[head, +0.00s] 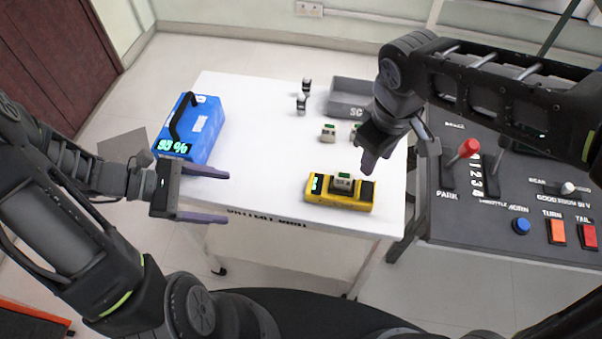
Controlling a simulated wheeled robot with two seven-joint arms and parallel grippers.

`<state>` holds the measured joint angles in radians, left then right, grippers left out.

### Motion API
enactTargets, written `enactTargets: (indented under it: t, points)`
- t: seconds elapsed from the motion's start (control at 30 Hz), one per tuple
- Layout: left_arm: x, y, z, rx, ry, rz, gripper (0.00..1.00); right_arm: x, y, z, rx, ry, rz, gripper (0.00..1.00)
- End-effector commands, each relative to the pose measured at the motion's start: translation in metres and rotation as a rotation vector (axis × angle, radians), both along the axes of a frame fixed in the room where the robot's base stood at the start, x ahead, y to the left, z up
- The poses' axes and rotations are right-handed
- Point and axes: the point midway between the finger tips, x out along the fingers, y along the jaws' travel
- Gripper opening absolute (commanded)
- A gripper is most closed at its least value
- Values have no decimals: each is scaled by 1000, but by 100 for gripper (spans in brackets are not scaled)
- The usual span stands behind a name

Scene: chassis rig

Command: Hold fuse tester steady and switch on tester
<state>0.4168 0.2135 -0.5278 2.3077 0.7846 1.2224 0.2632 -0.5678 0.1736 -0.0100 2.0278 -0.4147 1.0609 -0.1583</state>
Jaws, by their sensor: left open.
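The yellow fuse tester (322,198) lies near the front right of the white table. It has a small lit green display at its left end and a dark patch at its right end. My right gripper (369,168) points down just above and behind the tester's right end. Its fingers overlap in this view, so its opening is hidden.
A blue battery box (205,125) with a black handle and "93 %" display stands at the table's left. A grey bin (348,98), small pale blocks (328,132) and small black-and-white parts (302,103) are at the back. A control console (470,215) stands right. The table's front middle is clear.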

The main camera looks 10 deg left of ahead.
Motion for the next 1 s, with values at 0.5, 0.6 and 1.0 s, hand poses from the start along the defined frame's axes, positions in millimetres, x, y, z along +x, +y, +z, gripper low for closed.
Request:
enactTargets:
  t: [0.5,0.6,1.0]
  points:
    - [80,-155,17,-174,129,-170,82,0,0,0,0,0,0,36]
    - [84,-174,7,-148,103,-238,82,0,0,0,0,0,0,36]
    - [86,-185,2,-132,85,-276,82,0,0,0,0,0,0,36]
